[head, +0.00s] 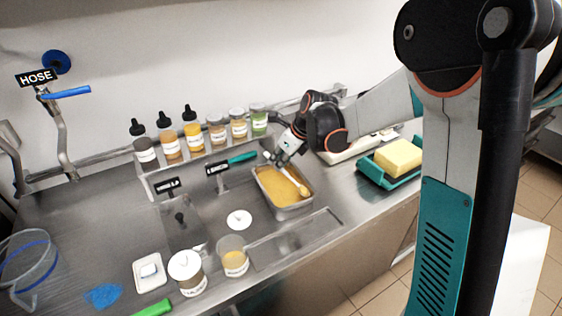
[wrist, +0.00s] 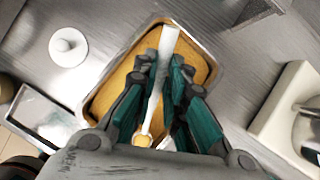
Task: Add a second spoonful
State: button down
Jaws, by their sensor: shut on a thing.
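My gripper (head: 284,160) is shut on a pale spoon (head: 292,178), above the steel pan (head: 292,213) of orange-yellow mix (head: 277,188). In the wrist view my gripper (wrist: 165,65) has the spoon (wrist: 168,42) between its teal fingers, with the pan (wrist: 90,108) beneath. One end of the spoon is broad and white; the other is small, rounded and tan. I cannot tell whether the spoon touches the mix or carries a load. An open clear jar (head: 233,264) with yellow contents stands in front of the pan.
A white lid (head: 239,219) lies left of the pan. A white-lidded jar (head: 187,272) stands beside the open jar. Several bottles and jars (head: 193,137) line the back shelf. A yellow block (head: 398,157) sits in a teal tray (head: 373,168) at right. A recessed grate (head: 297,240) is in front.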

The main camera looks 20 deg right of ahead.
aim_at(266, 152)
jog(key=shift+w+a+r+p, duration=0.15)
jog(key=shift+r+p, duration=0.15)
jog(key=shift+r, duration=0.25)
jog(key=shift+w+a+r+p, duration=0.15)
jog(key=shift+r+p, duration=0.2)
jog(key=shift+r, duration=0.2)
jog(key=shift+w+a+r+p, duration=0.15)
jog(key=shift+r+p, duration=0.15)
jog(key=shift+r, duration=0.25)
jog(key=shift+w+a+g+h+p, duration=0.4)
jog(key=shift+w+a+g+p, duration=0.15)
jog(key=shift+w, duration=0.2)
jog(key=shift+w+a+g+h+p, duration=0.3)
jog(key=shift+w+a+g+h, duration=0.2)
jog(key=shift+w+g+h, duration=0.45)
jog(key=shift+s, duration=0.2)
